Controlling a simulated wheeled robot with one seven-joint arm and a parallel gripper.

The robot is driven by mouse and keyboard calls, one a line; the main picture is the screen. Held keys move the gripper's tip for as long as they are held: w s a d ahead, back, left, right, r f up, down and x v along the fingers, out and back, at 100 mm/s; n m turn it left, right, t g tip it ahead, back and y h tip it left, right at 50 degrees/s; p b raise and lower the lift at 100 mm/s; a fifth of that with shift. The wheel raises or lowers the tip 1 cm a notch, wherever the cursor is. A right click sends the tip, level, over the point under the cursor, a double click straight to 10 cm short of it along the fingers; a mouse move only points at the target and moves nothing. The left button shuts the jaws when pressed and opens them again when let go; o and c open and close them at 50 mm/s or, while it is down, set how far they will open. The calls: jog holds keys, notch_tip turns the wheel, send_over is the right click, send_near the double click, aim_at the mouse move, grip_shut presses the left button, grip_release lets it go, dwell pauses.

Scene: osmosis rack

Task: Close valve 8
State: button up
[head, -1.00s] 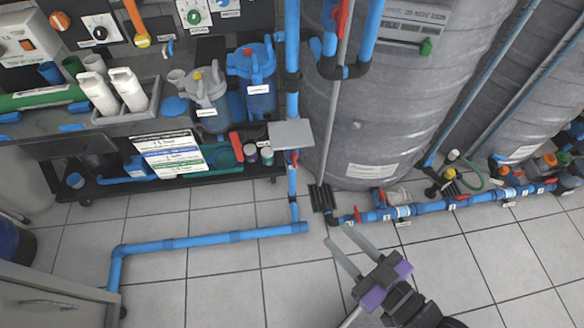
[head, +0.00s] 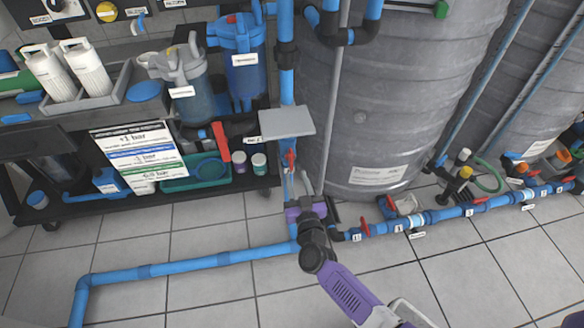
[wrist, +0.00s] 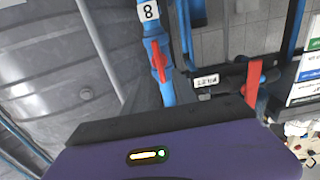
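Valve 8 is on the vertical blue pipe, with a red handle (wrist: 158,60) that lies roughly along the pipe in the wrist view. A white label "8" (wrist: 149,11) is on the pipe beside it. In the head view the red handle (head: 291,160) shows just below a grey plate. My gripper (head: 297,178) is just below the handle, pointing up at the pipe, its two grey fingers apart with nothing visibly held. In the wrist view its purple body fills the bottom and the fingertips are not clear.
A grey plate (head: 286,122) sticks out just above the valve. A large grey tank (head: 385,100) stands close on the right. A black rack (head: 90,215) with filters and bottles is on the left. Blue floor pipes (head: 190,264) run low, with another red-handled valve (head: 364,226) to the right.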

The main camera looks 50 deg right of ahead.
aim_at(292, 162)
jog(key=b+x, duration=0.3)
jog(key=x, duration=0.4)
jog(key=shift+w+d, duration=0.1)
grip_shut()
